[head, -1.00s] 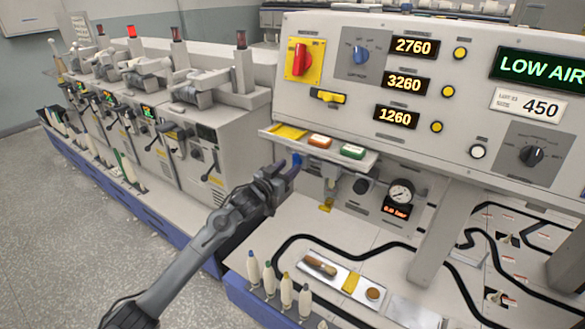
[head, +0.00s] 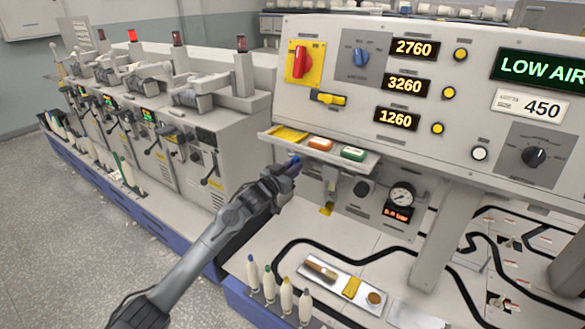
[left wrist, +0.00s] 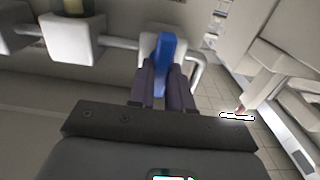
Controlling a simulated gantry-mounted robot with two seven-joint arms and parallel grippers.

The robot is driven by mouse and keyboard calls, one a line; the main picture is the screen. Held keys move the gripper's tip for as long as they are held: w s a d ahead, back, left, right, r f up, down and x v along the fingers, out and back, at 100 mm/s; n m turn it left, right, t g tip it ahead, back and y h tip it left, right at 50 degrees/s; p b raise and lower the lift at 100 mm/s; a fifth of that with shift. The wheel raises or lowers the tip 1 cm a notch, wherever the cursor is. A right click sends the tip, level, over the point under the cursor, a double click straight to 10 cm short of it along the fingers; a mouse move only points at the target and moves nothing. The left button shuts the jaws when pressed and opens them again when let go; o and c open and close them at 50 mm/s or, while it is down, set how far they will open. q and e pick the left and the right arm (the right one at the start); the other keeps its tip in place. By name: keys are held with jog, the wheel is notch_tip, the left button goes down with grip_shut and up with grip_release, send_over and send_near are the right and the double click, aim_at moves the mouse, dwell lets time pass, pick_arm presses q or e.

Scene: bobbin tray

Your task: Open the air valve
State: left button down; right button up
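The air valve's blue handle (head: 295,160) sits under the left end of the panel's small shelf. My left gripper (head: 286,168) reaches it from the lower left and largely covers it in the head view. In the left wrist view the blue handle (left wrist: 164,58) lies between the two dark fingers (left wrist: 164,82), which close against its sides. It runs roughly in line with them. The valve body behind is partly hidden. The pressure gauge (head: 401,196) has a small red readout below it, too small to read surely. A green-lettered display (head: 540,68) says "LOW AIR". My right gripper is not in view.
The shelf (head: 322,147) with yellow, orange and green items is just above the gripper. Bobbins (head: 285,295) and a tool tray (head: 342,284) stand on the bench below. A row of winding machines (head: 160,130) is on the left.

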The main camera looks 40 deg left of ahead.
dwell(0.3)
pick_arm(q)
jog(key=shift+d+f+m+p, duration=0.15)
jog(key=shift+m+p, duration=1.4)
jog(key=shift+m, duration=1.4)
jog(key=shift+d+f+m+p, duration=0.1)
jog(key=shift+m+p, duration=1.45)
jog(key=shift+m, duration=1.45)
jog(key=shift+d+f+m+p, duration=0.15)
jog(key=shift+m+p, duration=1.4)
jog(key=shift+m, duration=1.4)
jog(key=c, duration=1)
grip_release()
jog(key=shift+c, duration=0.2)
